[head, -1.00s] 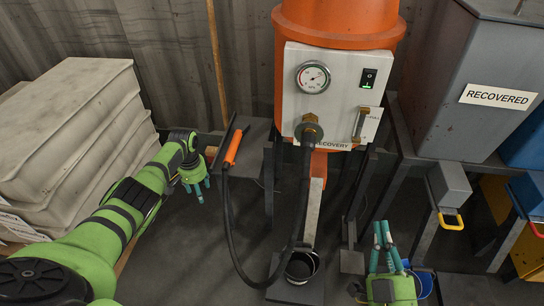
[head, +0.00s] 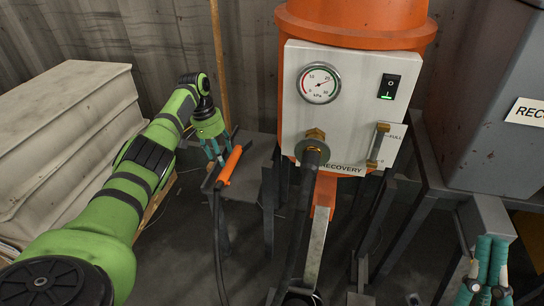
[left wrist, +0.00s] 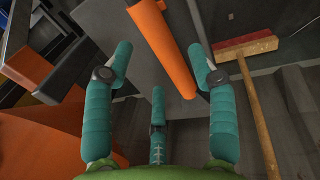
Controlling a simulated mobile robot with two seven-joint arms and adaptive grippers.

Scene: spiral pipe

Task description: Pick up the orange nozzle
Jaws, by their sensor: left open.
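The orange nozzle (head: 230,165) rests on a small dark stand (head: 258,150), with a black hose hanging down from it. In the left wrist view the nozzle (left wrist: 163,45) runs diagonally across the space ahead of the open fingers. My left gripper (head: 218,158) is open and empty, its teal fingers pointing down just above and left of the nozzle. I cannot tell whether any finger touches it. My right gripper (head: 488,262) is at the lower right, far from the nozzle; its fingers point up close together.
The orange recovery machine (head: 360,20) with its gauge panel (head: 345,85) stands right of the nozzle. A broom handle (head: 219,60) leans behind the stand; its red head shows in the left wrist view (left wrist: 246,45). Grey stacked slabs (head: 65,130) fill the left.

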